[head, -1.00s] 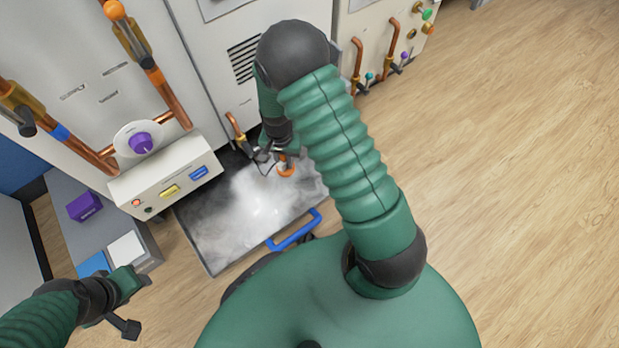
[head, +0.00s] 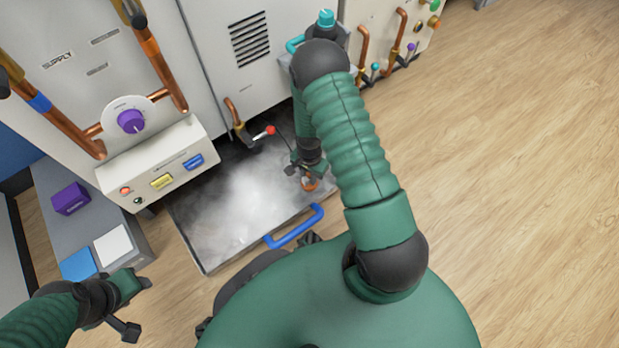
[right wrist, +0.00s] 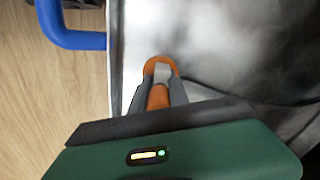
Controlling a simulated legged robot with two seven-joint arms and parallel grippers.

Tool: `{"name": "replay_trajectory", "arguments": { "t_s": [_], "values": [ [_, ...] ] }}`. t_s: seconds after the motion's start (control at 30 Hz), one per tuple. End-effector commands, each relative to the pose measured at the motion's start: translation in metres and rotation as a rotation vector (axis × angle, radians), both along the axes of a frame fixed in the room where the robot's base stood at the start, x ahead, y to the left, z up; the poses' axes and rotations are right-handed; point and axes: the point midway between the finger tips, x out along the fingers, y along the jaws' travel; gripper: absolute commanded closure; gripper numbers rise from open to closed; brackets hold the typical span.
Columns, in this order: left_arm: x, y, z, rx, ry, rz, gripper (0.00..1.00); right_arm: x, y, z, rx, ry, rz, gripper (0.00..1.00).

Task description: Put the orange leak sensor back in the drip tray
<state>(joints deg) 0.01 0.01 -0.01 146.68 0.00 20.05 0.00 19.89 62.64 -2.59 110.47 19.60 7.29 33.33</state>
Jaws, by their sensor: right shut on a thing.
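The orange leak sensor (head: 310,184) is at my right gripper (head: 303,172), over the right end of the drip tray (head: 205,264). In the right wrist view the sensor (right wrist: 160,67) shows as an orange disc with an orange stem, and the right gripper (right wrist: 160,92) is shut on the stem. I cannot tell whether the disc touches the tray floor. White mist covers much of the tray floor. The tray has a blue handle (head: 296,228) at its front.
A copper pipe with a red-tipped valve lever (head: 270,131) stands behind the tray. A control box (head: 160,165) with buttons juts out at the tray's left. A grey bench (head: 80,215) holds a purple box (head: 70,198). Wooden floor lies open to the right.

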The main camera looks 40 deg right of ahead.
Motion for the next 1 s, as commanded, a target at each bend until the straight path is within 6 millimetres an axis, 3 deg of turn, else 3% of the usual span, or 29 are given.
{"name": "replay_trajectory", "arguments": {
  "t_s": [0.03, 0.07, 0.23, 0.57, 1.0],
  "values": [
    [0.000, 0.000, 0.001, 0.000, -0.001, 0.000, 0.57, 0.000, 0.000, 0.001, 0.000, 0.000, 0.000, 1.00],
    [0.000, 0.000, 0.001, 0.000, -0.001, 0.000, 0.57, 0.000, 0.000, 0.000, 0.000, 0.001, 0.000, 0.78],
    [0.000, 0.000, 0.001, 0.000, -0.001, 0.000, 0.57, 0.000, 0.000, 0.001, 0.000, 0.001, 0.000, 0.57],
    [0.000, 0.000, 0.006, 0.000, 0.000, 0.000, 0.57, 0.000, 0.000, 0.007, 0.000, 0.000, 0.000, 0.57],
    [0.000, 0.000, 0.080, 0.000, -0.001, 0.000, 0.57, 0.000, 0.000, 0.109, 0.000, 0.000, 0.000, 0.57]
  ]
}}
